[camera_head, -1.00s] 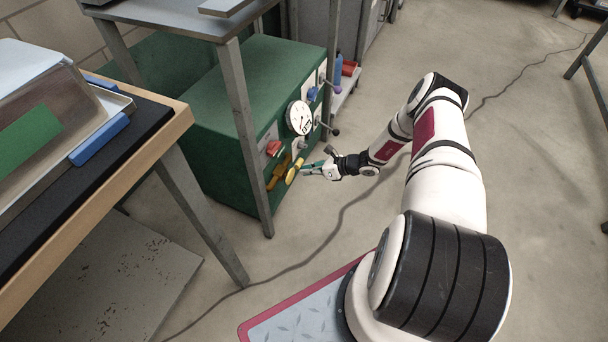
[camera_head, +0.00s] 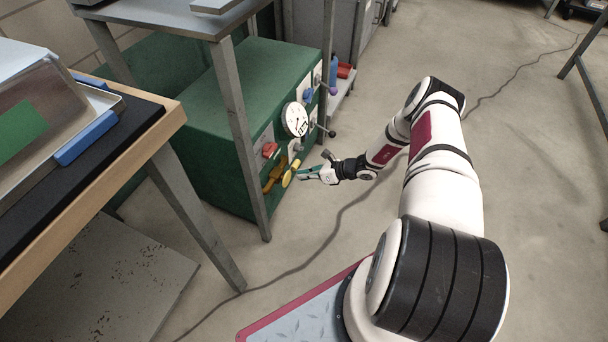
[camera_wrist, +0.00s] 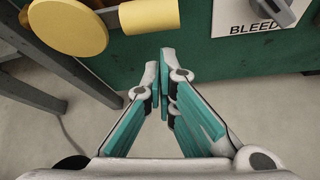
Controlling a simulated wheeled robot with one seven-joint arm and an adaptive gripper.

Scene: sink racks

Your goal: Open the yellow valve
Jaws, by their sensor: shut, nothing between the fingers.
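My gripper (camera_head: 301,174) is just to the right of the valve in the head view. In the wrist view my gripper (camera_wrist: 158,62) is shut and empty, its tips together below the yellow bar. A small gap shows between tips and bar; contact is not visible.
The green cabinet (camera_head: 195,120) also bears a white gauge (camera_head: 295,119), a red handle (camera_head: 269,150) and blue knobs. A grey knob with a BLEED label (camera_wrist: 252,22) is right of the valve. A grey table leg (camera_head: 243,140) stands before the cabinet.

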